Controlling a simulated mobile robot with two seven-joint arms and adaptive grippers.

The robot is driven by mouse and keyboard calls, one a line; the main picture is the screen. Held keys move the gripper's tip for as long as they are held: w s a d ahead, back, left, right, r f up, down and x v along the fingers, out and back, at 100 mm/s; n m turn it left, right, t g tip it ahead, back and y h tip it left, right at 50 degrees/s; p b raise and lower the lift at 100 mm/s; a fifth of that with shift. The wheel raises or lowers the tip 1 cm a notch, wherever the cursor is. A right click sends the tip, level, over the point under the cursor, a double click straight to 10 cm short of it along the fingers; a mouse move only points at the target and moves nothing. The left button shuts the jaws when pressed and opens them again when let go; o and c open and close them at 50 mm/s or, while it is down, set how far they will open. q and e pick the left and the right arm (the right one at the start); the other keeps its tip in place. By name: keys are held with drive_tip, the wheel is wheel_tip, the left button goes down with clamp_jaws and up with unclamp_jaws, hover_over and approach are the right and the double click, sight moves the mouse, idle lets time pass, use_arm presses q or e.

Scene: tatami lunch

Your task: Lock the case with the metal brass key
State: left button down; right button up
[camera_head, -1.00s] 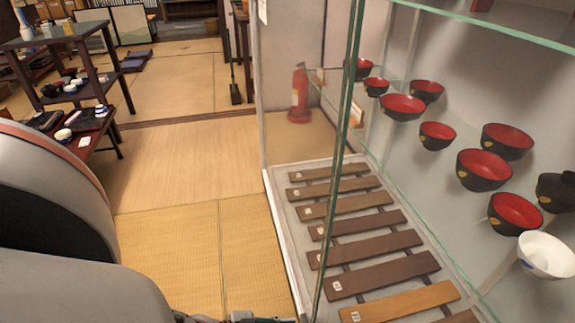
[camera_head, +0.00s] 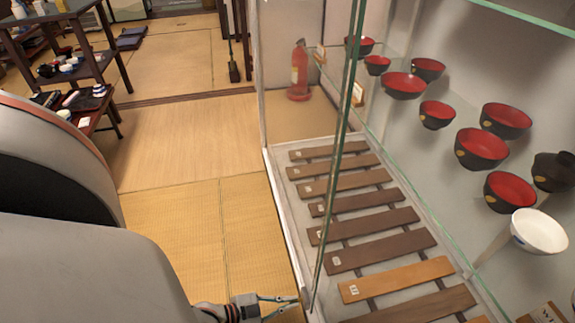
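The glass display case (camera_head: 292,232) fills the right half of the head view. Its glass edge with a green tint (camera_head: 341,150) runs down the middle. I cannot make out a brass key or a lock in the view. My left gripper (camera_head: 297,305) is at the bottom centre, close to the lower front edge of the case. My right gripper is not in view.
Inside the case are red and black bowls (camera_head: 481,147), a white bowl (camera_head: 539,231) and a rack of wooden slats (camera_head: 380,252). A fire extinguisher (camera_head: 299,70) stands beyond the case. A dark shelf table (camera_head: 70,55) is at the far left. Tatami floor (camera_head: 180,220) lies clear.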

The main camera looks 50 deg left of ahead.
use_arm(q)
drive_tip(key=shift+s+d+f+m+t+y+b, duration=0.15)
drive_tip(key=shift+m+t+y, duration=0.5)
drive_tip(key=shift+m, duration=0.9)
drive_tip(key=shift+w+d+f+m+t+y+b, duration=0.1)
drive_tip(key=shift+m+t+y+b, duration=0.15)
drive_tip(key=shift+m+t+y, duration=0.9)
drive_tip(key=shift+s+d+f+m+t+b, duration=0.1)
drive_tip(key=shift+f+m+t+b, duration=0.1)
drive_tip(key=shift+m, duration=1.8)
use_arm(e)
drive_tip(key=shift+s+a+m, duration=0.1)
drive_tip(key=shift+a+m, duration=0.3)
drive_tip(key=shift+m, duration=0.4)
use_arm(q)
drive_tip(key=c, duration=2.3)
unclamp_jaws()
drive_tip(key=s, duration=1.2)
drive_tip(key=shift+r, duration=0.35)
